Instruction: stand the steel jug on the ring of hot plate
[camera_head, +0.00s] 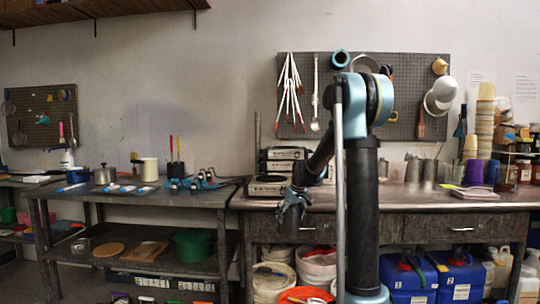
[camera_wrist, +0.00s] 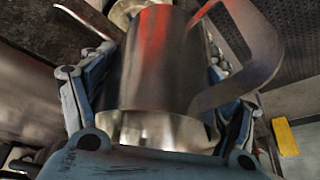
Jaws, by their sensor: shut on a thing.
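The steel jug (camera_wrist: 155,65) fills the middle of the wrist view, with its curved handle (camera_wrist: 265,50) on the right. The blue fingers of my gripper (camera_wrist: 160,90) are closed on it from both sides. In the head view my gripper (camera_head: 294,203) is in front of the counter's left end, close to the hot plate (camera_head: 268,185). I cannot clearly make out the jug there. The hot plate is a low unit with a dark top, partly hidden by my arm. A round shiny metal part (camera_wrist: 125,11) shows behind the jug in the wrist view; I cannot tell what it is.
Stacked appliances (camera_head: 284,154) stand behind the hot plate. The metal counter (camera_head: 330,199) has bare room right of it, then metal vessels (camera_head: 421,170) further right. A lower bench (camera_head: 110,197) stands left. White buckets (camera_head: 273,280) sit below the counter.

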